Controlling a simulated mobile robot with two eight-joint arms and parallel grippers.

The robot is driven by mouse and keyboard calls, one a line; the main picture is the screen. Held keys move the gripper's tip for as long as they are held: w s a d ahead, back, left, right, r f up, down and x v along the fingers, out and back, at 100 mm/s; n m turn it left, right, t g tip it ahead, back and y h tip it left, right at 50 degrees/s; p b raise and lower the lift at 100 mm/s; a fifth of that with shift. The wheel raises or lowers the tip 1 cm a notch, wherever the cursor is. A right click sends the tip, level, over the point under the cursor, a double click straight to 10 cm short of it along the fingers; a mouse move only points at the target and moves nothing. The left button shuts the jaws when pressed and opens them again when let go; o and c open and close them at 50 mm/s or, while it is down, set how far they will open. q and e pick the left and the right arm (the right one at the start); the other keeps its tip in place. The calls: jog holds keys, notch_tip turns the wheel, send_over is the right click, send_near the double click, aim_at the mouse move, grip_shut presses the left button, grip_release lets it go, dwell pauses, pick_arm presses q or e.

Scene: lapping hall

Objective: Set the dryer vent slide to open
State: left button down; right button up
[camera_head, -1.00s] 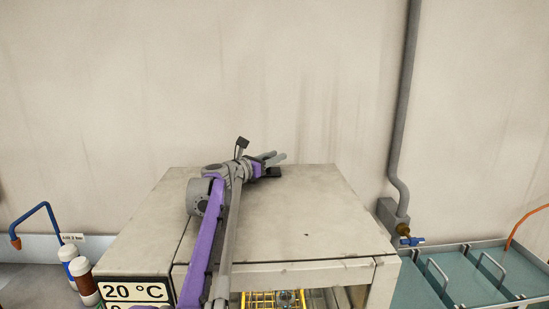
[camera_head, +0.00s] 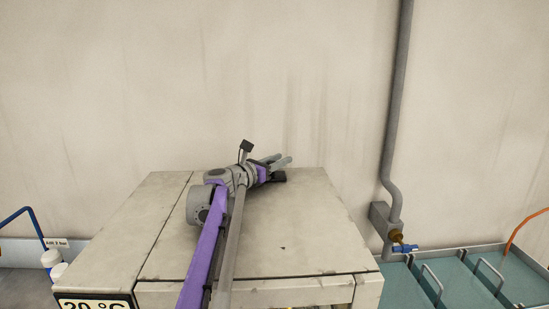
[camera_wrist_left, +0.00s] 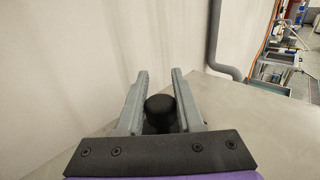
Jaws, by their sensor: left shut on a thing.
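The dryer (camera_head: 300,240) is the pale, stained cabinet in front of the wall. The vent slide's knob appears as a short black round knob (camera_wrist_left: 160,112) in the left wrist view, standing on the dryer's top. It also shows as a dark piece (camera_head: 279,176) near the back edge in the head view. My left gripper (camera_head: 284,160) reaches over the top from the front, its grey fingers shut on the knob, one on each side. The slide's track and any open or closed marks are hidden or not readable. My right gripper is not in view.
The wall stands close behind the dryer. A grey pipe (camera_head: 392,120) with a blue-handled valve (camera_head: 405,248) runs down to its right. Teal trays (camera_head: 465,280) lie at lower right. White bottles (camera_head: 51,258) stand at lower left. The dryer's top is otherwise clear.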

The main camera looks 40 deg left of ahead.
pick_arm(q)
jog(key=shift+w+d, duration=0.1)
jog(key=shift+d, duration=0.15)
jog(key=shift+a, duration=0.15)
jog(key=c, duration=0.5)
grip_release()
jog(key=shift+d, duration=0.2)
jog(key=shift+c, duration=0.2)
jog(key=shift+a, duration=0.1)
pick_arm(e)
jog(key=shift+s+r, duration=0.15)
pick_arm(q)
jog(key=shift+s+a, duration=0.1)
jog(key=shift+s, duration=0.2)
jog(key=s, duration=0.3)
jog(key=s+b, duration=0.1)
jog(key=s, duration=0.6)
jog(key=shift+s+a, duration=0.2)
jog(key=shift+a, duration=0.15)
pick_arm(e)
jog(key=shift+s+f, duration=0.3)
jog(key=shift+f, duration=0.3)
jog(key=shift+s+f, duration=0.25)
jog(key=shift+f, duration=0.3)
pick_arm(q)
jog(key=shift+f, duration=0.1)
